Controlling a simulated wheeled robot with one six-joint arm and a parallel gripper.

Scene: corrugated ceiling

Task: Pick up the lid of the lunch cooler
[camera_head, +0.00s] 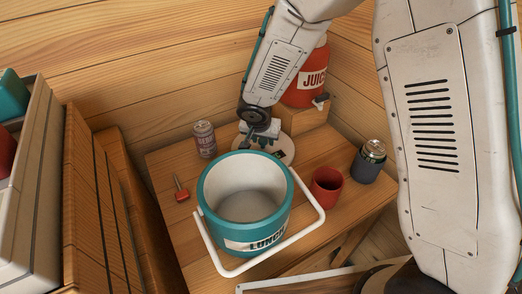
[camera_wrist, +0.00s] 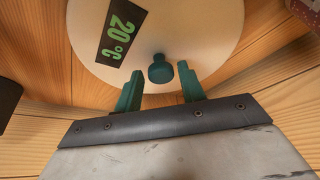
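The teal lunch cooler (camera_head: 270,218) stands open on the wooden table in the head view, its white handle lowered around the front. Its lid looks to be the round cream disc (camera_head: 286,143) lying behind it, partly covered by my gripper (camera_head: 261,137). In the wrist view the lid (camera_wrist: 205,30) shows a dark "20°C" label and a teal knob (camera_wrist: 160,70). My gripper's two teal fingers (camera_wrist: 159,72) are spread apart, with the knob between their tips in the picture. I cannot tell whether they are level with the knob; neither visibly touches it.
A soda can (camera_head: 204,139) stands left of the lid, and a small red tool (camera_head: 181,189) lies nearby. A red cup (camera_head: 326,187) and a can in a dark holder (camera_head: 368,162) stand right. A red juice dispenser (camera_head: 306,83) sits on a wooden block behind.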

